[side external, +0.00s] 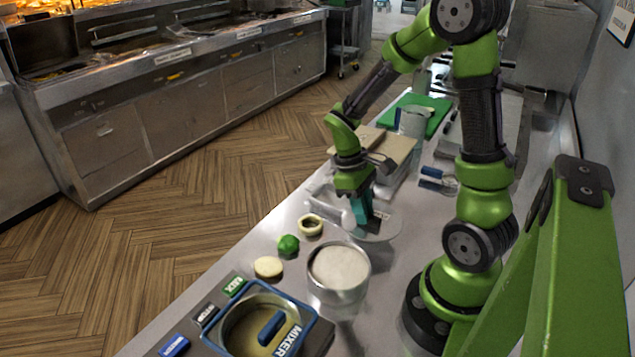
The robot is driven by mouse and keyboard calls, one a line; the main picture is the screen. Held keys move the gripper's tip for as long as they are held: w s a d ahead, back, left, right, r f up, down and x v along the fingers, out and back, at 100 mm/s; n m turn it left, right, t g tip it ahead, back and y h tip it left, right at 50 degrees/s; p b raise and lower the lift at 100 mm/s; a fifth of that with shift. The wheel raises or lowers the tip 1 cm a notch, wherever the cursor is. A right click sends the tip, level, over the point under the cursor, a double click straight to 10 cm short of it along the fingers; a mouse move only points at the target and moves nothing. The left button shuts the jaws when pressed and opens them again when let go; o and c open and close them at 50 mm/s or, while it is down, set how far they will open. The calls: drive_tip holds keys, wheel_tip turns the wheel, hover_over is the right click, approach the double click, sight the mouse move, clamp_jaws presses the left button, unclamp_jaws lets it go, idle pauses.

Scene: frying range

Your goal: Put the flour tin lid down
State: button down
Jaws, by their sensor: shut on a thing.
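The flour tin (338,279) stands open on the steel counter, with pale flour filling it near the rim. The flour tin lid (386,226) looks like a thin, pale, partly see-through disc behind the tin. My gripper (364,212) points down over the lid and is shut on it near its middle, with teal at the fingertips. The fingers hide the lid's grip. I cannot tell whether the lid touches the counter or hangs just above it.
A mixer bowl (262,325) in a blue frame stands at the front. A green ball-like item (288,245), a pale round piece (268,267) and a small ring-shaped dish (311,225) lie left of the tin. Boards (385,143) and a container (412,121) stand farther back.

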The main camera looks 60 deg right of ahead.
drive_tip(key=shift+f, duration=2)
drive_tip(key=shift+f, duration=0.1)
drive_tip(key=c, duration=1.1)
unclamp_jaws()
drive_tip(key=v, duration=1.2)
drive_tip(key=s+a+r+m+t+y, duration=0.2)
drive_tip(key=s+a+r+m+t, duration=0.1)
drive_tip(key=a+r+t, duration=0.7)
drive_tip(key=a+r+m, duration=0.1)
drive_tip(key=a, duration=0.2)
drive_tip(key=shift+a+t, duration=0.3)
drive_tip(key=shift+a, duration=0.05)
